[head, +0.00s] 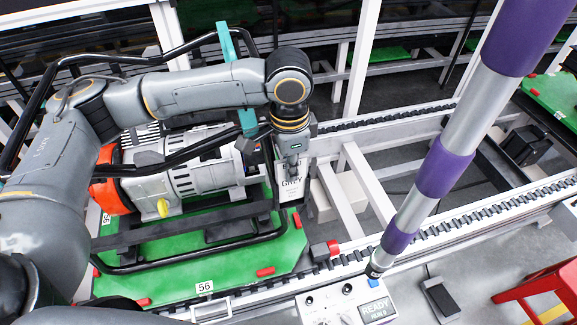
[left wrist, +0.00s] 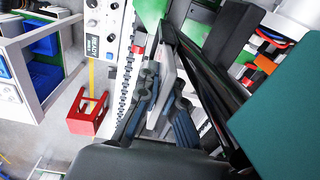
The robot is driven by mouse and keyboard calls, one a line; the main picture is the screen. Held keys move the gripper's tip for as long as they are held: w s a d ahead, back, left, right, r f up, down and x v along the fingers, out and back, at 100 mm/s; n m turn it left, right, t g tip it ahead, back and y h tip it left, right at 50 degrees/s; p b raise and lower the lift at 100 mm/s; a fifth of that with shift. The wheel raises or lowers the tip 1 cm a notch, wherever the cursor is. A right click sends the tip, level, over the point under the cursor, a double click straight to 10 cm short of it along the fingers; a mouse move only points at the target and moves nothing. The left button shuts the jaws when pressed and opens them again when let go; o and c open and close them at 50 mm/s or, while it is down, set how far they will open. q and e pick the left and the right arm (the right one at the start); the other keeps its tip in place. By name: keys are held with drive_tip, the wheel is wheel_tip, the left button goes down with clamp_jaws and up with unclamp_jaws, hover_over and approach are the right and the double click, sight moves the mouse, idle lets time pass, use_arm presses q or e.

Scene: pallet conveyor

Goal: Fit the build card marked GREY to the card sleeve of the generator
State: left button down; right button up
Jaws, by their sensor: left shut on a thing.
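The build card marked GREY (head: 289,188) is a white card held upright at the right end of the generator. My left gripper (head: 292,172) points down and is shut on the card's upper part. In the left wrist view the card (left wrist: 167,75) shows edge-on between the fingers of my left gripper (left wrist: 163,108). The generator (head: 190,170) is grey and white with an orange end, inside a black tube frame. The card sleeve is not clearly visible, so I cannot tell whether the card touches it. My right gripper is not in view.
The generator stands on a green pallet (head: 275,250) marked 56, on a roller conveyor (head: 460,218). A READY control box (head: 350,306) and a purple and silver pole (head: 432,170) stand to the right. A red stool (head: 545,290) is on the floor. Teal clamps (head: 227,42) sit on the frame.

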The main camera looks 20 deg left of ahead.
use_arm(q)
drive_tip(key=shift+s+d+f, duration=0.1)
drive_tip(key=shift+s+f, duration=0.2)
drive_tip(key=shift+f, duration=0.25)
drive_tip(key=shift+s+f, duration=0.3)
drive_tip(key=shift+f, duration=0.25)
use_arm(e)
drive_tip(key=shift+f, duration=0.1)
use_arm(q)
drive_tip(key=c, duration=1.5)
unclamp_jaws()
drive_tip(key=shift+o, duration=0.4)
drive_tip(key=shift+w+f+g, duration=0.25)
drive_tip(key=shift+w+g, duration=0.05)
drive_tip(key=shift+w, duration=0.55)
drive_tip(key=shift+s+r, duration=0.35)
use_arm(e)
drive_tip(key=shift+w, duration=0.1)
